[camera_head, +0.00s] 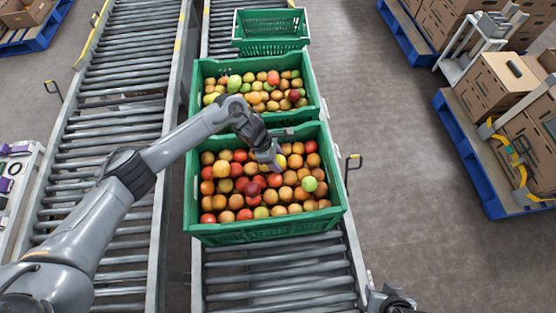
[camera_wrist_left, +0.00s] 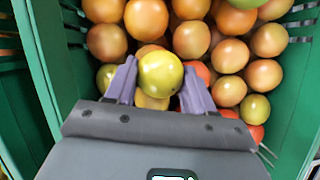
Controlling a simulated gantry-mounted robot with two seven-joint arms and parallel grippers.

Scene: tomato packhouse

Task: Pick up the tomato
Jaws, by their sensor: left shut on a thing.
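The yellow-green tomato (camera_wrist_left: 160,74) sits between the two purple fingers of my left gripper (camera_wrist_left: 156,88) in the left wrist view. The fingers are shut on it, one on each side. In the head view my left gripper (camera_head: 276,163) reaches down into the near green crate (camera_head: 262,231), at its back middle, and a bit of the yellow tomato (camera_head: 281,161) shows there. Other orange, red and green tomatoes lie around and below it. I cannot tell whether the held tomato still touches them. A dark part at the bottom right edge seems to be my right gripper (camera_head: 392,300), cut off by the frame.
A second crate of mixed tomatoes (camera_head: 200,72) stands behind the near one, and an empty green crate (camera_head: 270,46) behind that. They stand on a roller conveyor (camera_head: 280,270). Another roller conveyor (camera_head: 100,150) runs on the left. Boxes on blue pallets (camera_head: 470,160) stand at right.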

